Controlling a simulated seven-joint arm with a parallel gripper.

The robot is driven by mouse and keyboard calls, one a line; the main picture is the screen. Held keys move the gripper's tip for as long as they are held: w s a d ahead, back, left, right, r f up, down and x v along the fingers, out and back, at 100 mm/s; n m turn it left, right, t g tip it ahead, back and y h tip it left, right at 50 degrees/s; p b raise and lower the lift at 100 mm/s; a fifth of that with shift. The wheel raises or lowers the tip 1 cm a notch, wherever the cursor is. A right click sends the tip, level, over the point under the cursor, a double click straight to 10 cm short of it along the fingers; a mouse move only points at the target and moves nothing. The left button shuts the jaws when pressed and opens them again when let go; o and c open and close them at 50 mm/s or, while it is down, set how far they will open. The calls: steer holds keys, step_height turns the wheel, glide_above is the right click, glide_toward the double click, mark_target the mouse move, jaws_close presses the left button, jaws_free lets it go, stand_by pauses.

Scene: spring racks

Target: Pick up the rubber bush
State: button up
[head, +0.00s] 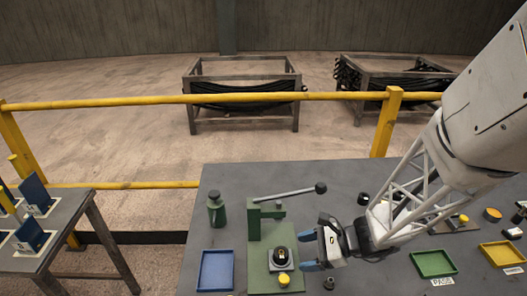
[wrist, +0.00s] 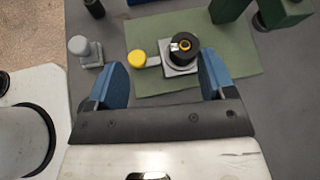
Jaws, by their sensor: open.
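A black round piece with a gold-coloured centre, which looks like the rubber bush (head: 281,254), sits on a small grey block on the green press base. It also shows in the wrist view (wrist: 186,56), where the grey block (wrist: 175,70) has a yellow knob (wrist: 137,57) beside it. My gripper (head: 304,251) has blue fingers, spread apart and empty. It is just right of the bush in the head view. In the wrist view the bush appears beyond and between the fingers (wrist: 161,72), nearer the right one. I cannot tell the height gap.
The green press (head: 254,222) with its long lever (head: 287,194) stands behind the bush. A green bottle (head: 215,209) and blue tray (head: 216,271) are to the left. A green tray (head: 433,263) and yellow tray (head: 503,254) are to the right. A small dark cylinder (head: 329,283) stands near my gripper.

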mark_target(283, 253)
steer(key=w+f+m+t, duration=0.1)
steer(key=m, duration=0.1)
steer(key=w+d+f+m+t, duration=0.1)
steer(key=f, duration=0.1)
steer(key=shift+d+f+m+y, duration=0.2)
steer(key=shift+f+m+y, duration=0.1)
steer(key=shift+m+y, duration=0.1)
steer(key=shift+a, duration=0.15)
steer(key=shift+x, duration=1.2)
steer(key=shift+w+a+f, duration=0.1)
steer(key=shift+w, duration=0.05)
steer(key=shift+x, duration=2.4)
steer(key=shift+w, duration=0.1)
